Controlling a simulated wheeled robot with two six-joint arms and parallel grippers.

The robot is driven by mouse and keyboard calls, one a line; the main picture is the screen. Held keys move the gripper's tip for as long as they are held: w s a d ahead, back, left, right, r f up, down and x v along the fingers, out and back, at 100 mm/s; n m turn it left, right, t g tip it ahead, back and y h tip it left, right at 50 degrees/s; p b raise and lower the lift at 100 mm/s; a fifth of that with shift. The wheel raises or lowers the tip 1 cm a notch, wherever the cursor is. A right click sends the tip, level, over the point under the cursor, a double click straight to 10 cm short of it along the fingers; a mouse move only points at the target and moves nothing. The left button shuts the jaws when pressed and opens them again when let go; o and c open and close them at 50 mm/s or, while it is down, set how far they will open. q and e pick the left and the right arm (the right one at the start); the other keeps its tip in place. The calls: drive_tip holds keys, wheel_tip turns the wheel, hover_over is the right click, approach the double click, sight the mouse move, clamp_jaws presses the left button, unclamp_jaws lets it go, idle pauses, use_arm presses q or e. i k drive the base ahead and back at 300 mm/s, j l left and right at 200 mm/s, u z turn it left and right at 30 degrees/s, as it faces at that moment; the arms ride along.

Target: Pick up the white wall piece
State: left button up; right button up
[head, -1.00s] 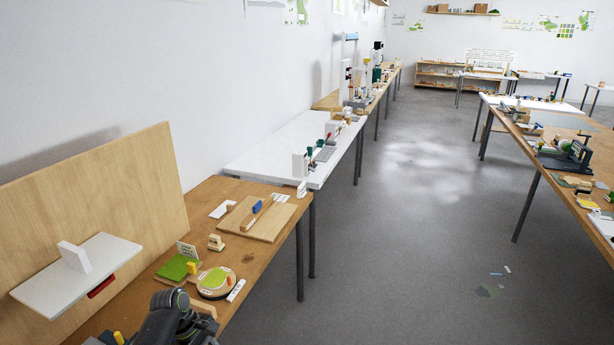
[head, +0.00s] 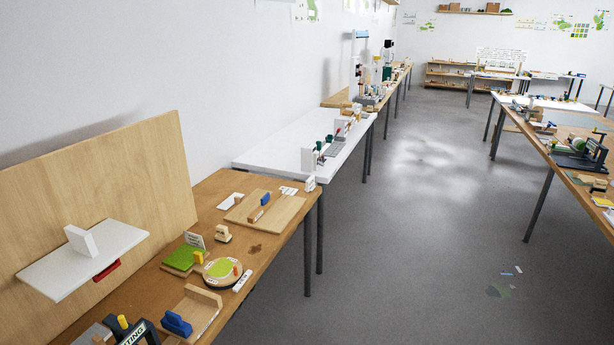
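A small white upright block (head: 82,241) stands on a white shelf board (head: 70,266) at the left, in front of a tall plywood panel. Another white upright piece (head: 307,159) stands at the near edge of the white table (head: 270,150) further along the wall. I cannot tell which of these is the white wall piece. Neither of my grippers shows in the head view.
The wooden table (head: 215,190) holds a green block (head: 183,257), a round green-topped disc (head: 221,270), a blue piece (head: 176,323) on a wooden board and a plywood board (head: 272,212). Grey floor (head: 420,260) is open to the right, up to another table (head: 555,150).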

sight(82, 240)
drive_tip(key=u, duration=1.35)
